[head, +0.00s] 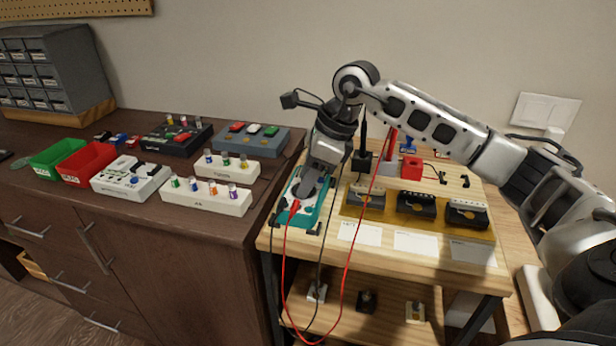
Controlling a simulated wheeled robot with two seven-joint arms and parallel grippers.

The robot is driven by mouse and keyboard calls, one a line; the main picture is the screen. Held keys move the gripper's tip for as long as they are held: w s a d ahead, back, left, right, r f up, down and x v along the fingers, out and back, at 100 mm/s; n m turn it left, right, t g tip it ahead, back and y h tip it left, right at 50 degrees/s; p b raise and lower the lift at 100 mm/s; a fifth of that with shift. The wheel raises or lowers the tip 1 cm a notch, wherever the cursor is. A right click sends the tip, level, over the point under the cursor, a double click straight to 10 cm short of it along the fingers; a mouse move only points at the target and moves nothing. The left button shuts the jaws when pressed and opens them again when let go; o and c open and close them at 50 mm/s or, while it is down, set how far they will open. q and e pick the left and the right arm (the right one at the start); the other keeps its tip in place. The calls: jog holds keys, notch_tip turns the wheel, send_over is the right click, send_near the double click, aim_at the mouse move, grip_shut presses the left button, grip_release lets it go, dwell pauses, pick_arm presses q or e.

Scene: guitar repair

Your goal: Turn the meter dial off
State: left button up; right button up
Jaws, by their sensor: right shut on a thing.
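The meter (293,212) is a teal-edged device lying on the left end of the light wooden table. Its upper face is mostly covered by my right gripper. My right gripper (306,190) reaches down from above onto the meter's face and is shut on the dial, which the fingers hide. The dial's setting cannot be read. A red lead and a black lead run from the meter down past the table's front edge. My left gripper is not in view.
Several dark pickups lie on a yellow tray (487,235) right of the meter, with white cards in front. A red block (411,168) stands behind. On the dark cabinet at left are a green bin (56,160), a red bin (88,162) and white blocks with knobs (206,203).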

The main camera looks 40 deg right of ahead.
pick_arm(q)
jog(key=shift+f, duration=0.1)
pick_arm(e)
jog(key=shift+m+t+h, duration=0.3)
jog(key=shift+m, duration=0.6)
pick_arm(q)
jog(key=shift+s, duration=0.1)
pick_arm(e)
jog(key=o, duration=1)
jog(key=shift+s, duration=0.1)
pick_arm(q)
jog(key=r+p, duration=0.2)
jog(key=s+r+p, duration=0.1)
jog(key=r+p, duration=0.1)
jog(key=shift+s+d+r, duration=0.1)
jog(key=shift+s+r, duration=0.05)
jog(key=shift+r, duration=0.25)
pick_arm(e)
jog(key=v, duration=0.8)
jog(key=shift+r, duration=0.1)
